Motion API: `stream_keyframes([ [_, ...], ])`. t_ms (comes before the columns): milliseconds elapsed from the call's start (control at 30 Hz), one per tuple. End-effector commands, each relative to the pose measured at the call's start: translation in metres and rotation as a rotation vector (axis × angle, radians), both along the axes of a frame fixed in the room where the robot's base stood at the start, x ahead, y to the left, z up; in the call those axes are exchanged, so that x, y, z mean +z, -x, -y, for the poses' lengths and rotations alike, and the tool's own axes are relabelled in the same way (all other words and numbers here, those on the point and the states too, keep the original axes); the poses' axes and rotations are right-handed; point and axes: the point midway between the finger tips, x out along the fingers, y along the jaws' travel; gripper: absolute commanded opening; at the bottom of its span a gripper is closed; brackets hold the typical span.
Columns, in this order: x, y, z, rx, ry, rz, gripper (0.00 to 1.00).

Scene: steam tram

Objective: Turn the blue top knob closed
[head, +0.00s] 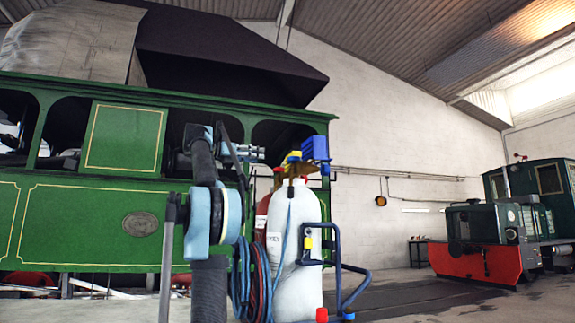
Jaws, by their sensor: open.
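A blue top knob (315,147) sits at the top of the white gas bottle (297,240), above a brass-coloured valve (297,170). A yellow part (291,158) is just left of the knob. My gripper (258,154) is small in the view, left of the knob at nearly the same height, with a visible gap between them in the picture. It is open, with nothing seen between its fingers. How far apart they are in depth I cannot tell. Part of the gripper is hidden behind my arm.
A red bottle (264,215) stands behind the white one. Coiled blue and red hoses (250,285) hang in front. A blue tubular frame (352,290) is at the right. A green tram (90,225) stands behind on the left, a locomotive (480,235) far right. Floor between is clear.

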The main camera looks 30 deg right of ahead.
Motion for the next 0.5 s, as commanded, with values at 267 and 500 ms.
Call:
stream_keyframes([
  [267,0.0,0.0,0.012,0.001,0.0,0.0,0.61],
  [500,0.0,0.002,0.047,0.001,0.0,0.0,0.61],
])
